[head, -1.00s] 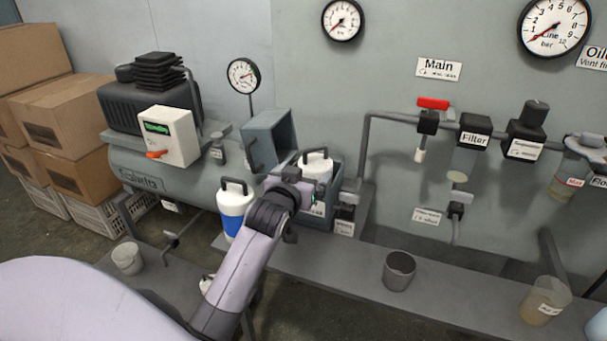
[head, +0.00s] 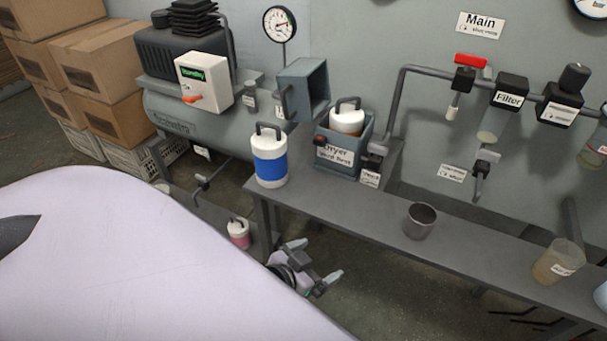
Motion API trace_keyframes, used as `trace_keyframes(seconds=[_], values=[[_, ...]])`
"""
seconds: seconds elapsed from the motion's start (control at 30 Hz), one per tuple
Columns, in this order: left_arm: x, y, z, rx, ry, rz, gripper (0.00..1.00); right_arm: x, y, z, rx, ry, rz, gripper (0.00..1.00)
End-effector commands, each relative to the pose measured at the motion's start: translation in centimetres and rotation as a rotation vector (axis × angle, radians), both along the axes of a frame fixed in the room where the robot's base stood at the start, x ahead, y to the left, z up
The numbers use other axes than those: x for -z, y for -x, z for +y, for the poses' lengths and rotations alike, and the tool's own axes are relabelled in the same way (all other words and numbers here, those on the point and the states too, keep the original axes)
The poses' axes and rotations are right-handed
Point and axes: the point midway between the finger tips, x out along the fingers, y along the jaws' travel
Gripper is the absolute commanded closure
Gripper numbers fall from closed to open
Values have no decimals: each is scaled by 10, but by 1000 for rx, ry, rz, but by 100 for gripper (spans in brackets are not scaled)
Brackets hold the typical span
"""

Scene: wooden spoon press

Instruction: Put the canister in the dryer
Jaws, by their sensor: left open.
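The dryer (head: 338,158) is a grey labelled box on the bench, with its hollow lid (head: 303,90) swung open at its back left. A white canister (head: 347,121) with a dark handle sits upright inside it, its top above the rim and its lower part hidden. A white canister with a blue band (head: 269,158) stands upright on the bench left of the dryer. A smaller white and pink canister (head: 238,234) stands lower, left of the bench. My left gripper (head: 317,261) is open and empty in front of the bench's front edge, apart from every canister. My right gripper is out of view.
The bench (head: 330,205) carries a grey metal cup (head: 420,221) and a cloudy beaker (head: 558,262); between dryer and cup it is clear. A compressor tank (head: 185,125) stands behind at left. A pipe with a red-handled valve (head: 468,62) runs along the wall.

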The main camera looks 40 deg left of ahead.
Motion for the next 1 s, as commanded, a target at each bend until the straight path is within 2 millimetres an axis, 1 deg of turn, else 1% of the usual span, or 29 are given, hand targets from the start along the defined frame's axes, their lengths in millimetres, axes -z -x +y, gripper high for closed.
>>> trace_keyframes(seconds=[0.03,0.1,0.2,0.3,0.6,0.67,0.8,0.87,1.0], values=[[13,25,-10,29,9,37,0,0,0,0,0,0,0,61],[23,50,-21,59,22,70,0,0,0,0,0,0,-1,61],[32,74,-32,86,36,101,0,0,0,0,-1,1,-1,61],[35,85,-37,97,44,115,0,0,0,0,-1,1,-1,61],[35,86,-37,100,46,118,0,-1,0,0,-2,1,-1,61],[31,86,-37,99,45,118,0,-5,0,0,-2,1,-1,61],[13,86,-37,99,45,118,0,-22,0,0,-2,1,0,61],[8,86,-37,99,45,118,0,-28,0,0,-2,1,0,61],[9,86,-37,99,45,117,0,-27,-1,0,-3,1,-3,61]])
